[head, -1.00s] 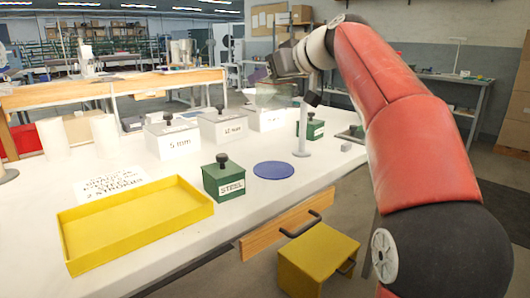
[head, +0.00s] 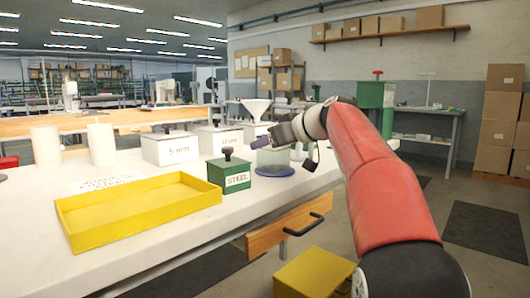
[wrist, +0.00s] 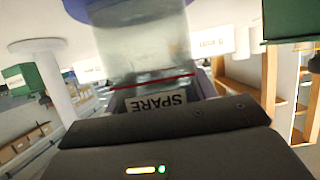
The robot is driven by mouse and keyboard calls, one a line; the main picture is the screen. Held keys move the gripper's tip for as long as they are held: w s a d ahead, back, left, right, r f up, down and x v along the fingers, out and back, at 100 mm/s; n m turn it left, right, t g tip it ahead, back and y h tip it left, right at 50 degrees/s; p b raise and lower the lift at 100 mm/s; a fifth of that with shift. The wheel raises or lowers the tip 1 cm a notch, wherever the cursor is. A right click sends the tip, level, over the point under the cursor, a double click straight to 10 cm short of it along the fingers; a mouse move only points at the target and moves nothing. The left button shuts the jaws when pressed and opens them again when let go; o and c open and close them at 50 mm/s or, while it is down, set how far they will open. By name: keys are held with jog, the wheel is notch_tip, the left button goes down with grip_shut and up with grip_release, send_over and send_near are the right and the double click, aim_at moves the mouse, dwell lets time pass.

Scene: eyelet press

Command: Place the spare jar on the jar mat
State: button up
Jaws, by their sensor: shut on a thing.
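The spare jar (head: 272,161) is clear glass; its "SPARE" label (wrist: 158,102) shows upside down in the wrist view. My gripper (head: 270,141) is shut on the jar near its top and holds it upright. The jar mat (head: 274,171) is a round blue disc on the white table. The jar's base is over the mat in the head view, low and within its outline. A blue edge of the mat (wrist: 78,10) shows by the jar's base in the wrist view. I cannot tell whether the base touches the mat.
A green STEEL box (head: 234,174) stands just left of the mat, and a yellow tray (head: 130,208) lies further left. White bins (head: 170,147) stand behind. An open wooden drawer (head: 285,226) juts from the table front.

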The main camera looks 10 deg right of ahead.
jog(key=o, duration=0.6)
jog(key=shift+f, duration=0.1)
jog(key=o, duration=0.5)
jog(key=shift+r, duration=0.25)
jog(key=v, duration=1.2)
jog(key=shift+s+d+f, duration=0.1)
jog(key=shift+f, duration=0.1)
